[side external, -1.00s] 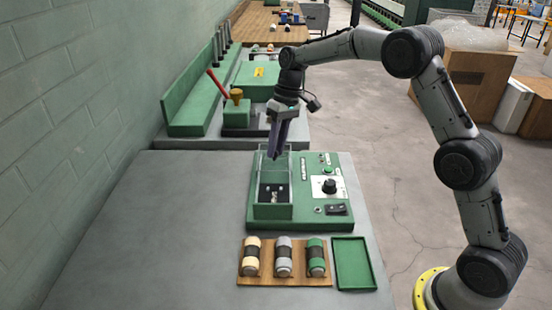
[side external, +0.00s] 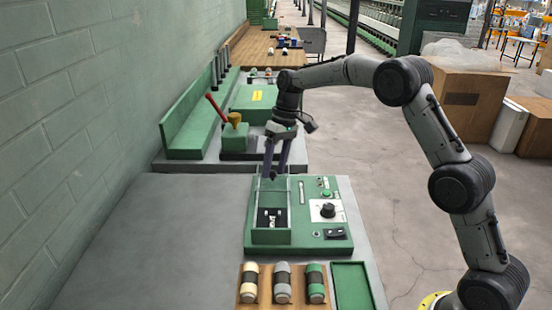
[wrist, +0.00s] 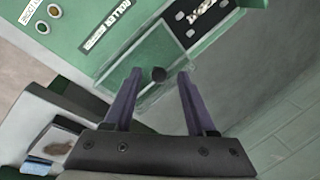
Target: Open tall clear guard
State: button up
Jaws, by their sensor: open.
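The tall clear guard (side external: 282,194) stands upright over a recess on the green machine (side external: 335,243), with small light and dark parts inside. In the wrist view the guard (wrist: 142,52) is a see-through pane or box with pale green edges. A small dark round knob (wrist: 158,74) shows at its near edge. My gripper (side external: 270,177) is at the top far end of the guard, pointing down. In the wrist view my gripper (wrist: 159,76) is open, with its purple fingertips on either side of the knob and small gaps visible. Contact cannot be told.
The machine's panel has a black dial (side external: 328,211) and a dark switch (side external: 334,233). A wooden rack (side external: 266,298) with three rollers and a green tray (side external: 352,287) lie in front. Behind stands another machine with a red lever (side external: 215,105). The grey table is clear at left.

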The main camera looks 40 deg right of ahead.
jog(key=v, duration=1.3)
jog(key=shift+r, duration=0.35)
notch_tip(320, 180, up, 4)
send_over(284, 178)
jog(key=s+a+r+t, duration=0.1)
jog(key=s+a+r, duration=0.1)
jog(key=s+r, duration=0.35)
jog(key=s+a+r+t+h, duration=0.1)
jog(key=s+a+r, duration=0.1)
jog(key=s, duration=0.5)
jog(key=s+a+r+t, duration=0.1)
jog(key=s+r, duration=0.1)
jog(key=s, duration=0.6)
jog(key=s+d+f+t+h, duration=0.1)
jog(key=s+f+t+h, duration=0.1)
jog(key=s+f, duration=1.2)
notch_tip(284, 178, down, 4)
jog(key=shift+s+d+f+t, duration=0.1)
jog(key=shift+s+d+t, duration=0.2)
jog(key=shift+s, duration=0.1)
